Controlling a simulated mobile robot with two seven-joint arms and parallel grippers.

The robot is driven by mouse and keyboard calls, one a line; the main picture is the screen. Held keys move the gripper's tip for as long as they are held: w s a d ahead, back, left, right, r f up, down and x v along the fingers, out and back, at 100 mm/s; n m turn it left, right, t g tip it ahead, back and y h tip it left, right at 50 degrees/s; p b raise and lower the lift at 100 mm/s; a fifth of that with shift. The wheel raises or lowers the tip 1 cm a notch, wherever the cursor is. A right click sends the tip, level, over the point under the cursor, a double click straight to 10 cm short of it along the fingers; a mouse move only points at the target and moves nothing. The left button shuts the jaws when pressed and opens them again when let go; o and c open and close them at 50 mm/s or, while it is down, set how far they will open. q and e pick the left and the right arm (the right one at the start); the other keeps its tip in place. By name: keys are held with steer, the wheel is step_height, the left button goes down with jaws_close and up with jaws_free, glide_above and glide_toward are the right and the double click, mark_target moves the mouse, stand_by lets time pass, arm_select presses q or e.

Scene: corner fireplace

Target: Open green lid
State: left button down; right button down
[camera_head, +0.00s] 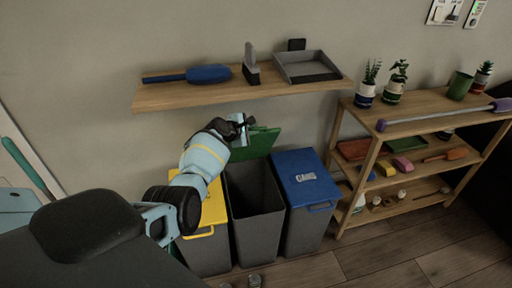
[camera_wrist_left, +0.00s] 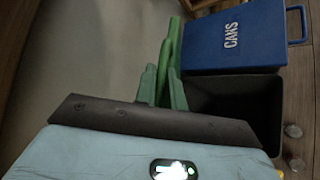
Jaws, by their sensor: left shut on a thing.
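The green lid (camera_head: 262,144) is raised and tilted up at the back of the middle grey bin (camera_head: 256,212), whose dark inside is open to view. My left gripper (camera_head: 246,124) is at the lid's upper left edge and shut on it. In the left wrist view the lid (camera_wrist_left: 172,42) shows edge-on as a green strip, with the gripper's fingertips (camera_wrist_left: 163,82) on it. The open bin (camera_wrist_left: 238,98) lies to the right there. My right gripper is not in view.
A blue-lidded bin marked CANS (camera_head: 304,180) stands right of the open bin, and a yellow-lidded bin (camera_head: 206,238) stands left, partly behind my arm. A wooden wall shelf (camera_head: 205,94) hangs above. A shelf unit with plants (camera_head: 430,122) stands right. Small objects (camera_head: 254,280) lie on the floor.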

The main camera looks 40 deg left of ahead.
arm_select(q)
steer(key=shift+w+a+r, duration=0.45)
steer(key=shift+w+a, duration=0.25)
steer(key=shift+a, duration=0.15)
steer(key=shift+w+a+r, duration=0.4)
steer(key=shift+w+a, duration=0.1)
steer(key=shift+a, duration=0.1)
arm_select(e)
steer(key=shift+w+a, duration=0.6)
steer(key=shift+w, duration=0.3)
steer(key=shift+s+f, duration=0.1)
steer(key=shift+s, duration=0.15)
arm_select(q)
steer(key=c, duration=1.5)
jaws_free()
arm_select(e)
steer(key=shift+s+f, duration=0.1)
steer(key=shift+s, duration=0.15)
